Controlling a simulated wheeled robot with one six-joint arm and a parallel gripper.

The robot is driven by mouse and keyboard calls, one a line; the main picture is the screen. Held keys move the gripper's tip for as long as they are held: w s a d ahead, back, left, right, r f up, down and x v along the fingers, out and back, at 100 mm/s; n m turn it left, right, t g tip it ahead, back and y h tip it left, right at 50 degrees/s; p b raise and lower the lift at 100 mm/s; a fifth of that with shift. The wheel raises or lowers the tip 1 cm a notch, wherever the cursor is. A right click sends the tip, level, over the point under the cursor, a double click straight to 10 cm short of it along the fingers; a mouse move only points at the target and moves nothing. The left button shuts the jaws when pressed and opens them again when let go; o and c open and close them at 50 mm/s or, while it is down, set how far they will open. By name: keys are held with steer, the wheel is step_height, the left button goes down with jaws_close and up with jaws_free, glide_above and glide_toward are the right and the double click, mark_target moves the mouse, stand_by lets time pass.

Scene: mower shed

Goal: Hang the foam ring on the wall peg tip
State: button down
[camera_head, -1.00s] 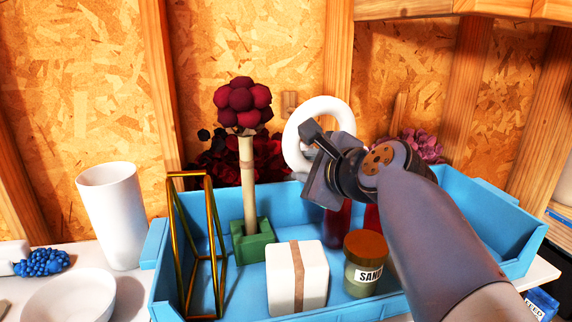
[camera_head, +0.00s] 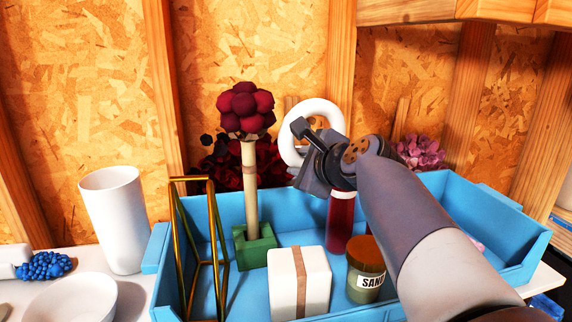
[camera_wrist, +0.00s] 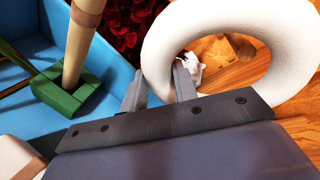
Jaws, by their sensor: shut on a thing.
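The white foam ring (camera_head: 317,105) is held up by my gripper (camera_head: 308,152) in front of the chipboard wall, above the back of the blue tray. The wrist view shows the ring (camera_wrist: 158,45) with its lower left part between my two fingers (camera_wrist: 158,82), which are shut on it. A small wooden piece (camera_head: 291,103) on the wall, just behind the ring's upper left, looks like the peg mount. In the wrist view a wooden block (camera_wrist: 238,47) shows through the ring's opening. The peg tip cannot be made out, and the ring appears apart from the wall.
The blue tray (camera_head: 497,200) holds a dark red ball flower (camera_head: 246,108) on a stick in a green base, left of the ring. It also holds a brass frame (camera_head: 179,235), white block (camera_head: 285,280), jar (camera_head: 365,265) and red bottle (camera_head: 341,220). A white cup (camera_head: 112,215) stands left.

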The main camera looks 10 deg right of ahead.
steer(key=shift+w+f, duration=0.2)
steer(key=shift+w, duration=0.75)
steer(key=shift+w+f, duration=0.15)
steer(key=shift+w, duration=0.75)
steer(key=shift+w+f, duration=0.2)
steer(key=shift+w, duration=0.75)
steer(key=c, duration=1)
jaws_free()
steer(key=shift+c, duration=0.2)
steer(key=b+v, duration=0.2)
steer(key=v, duration=0.8)
steer(key=shift+s, duration=0.4)
steer(key=shift+r, duration=0.1)
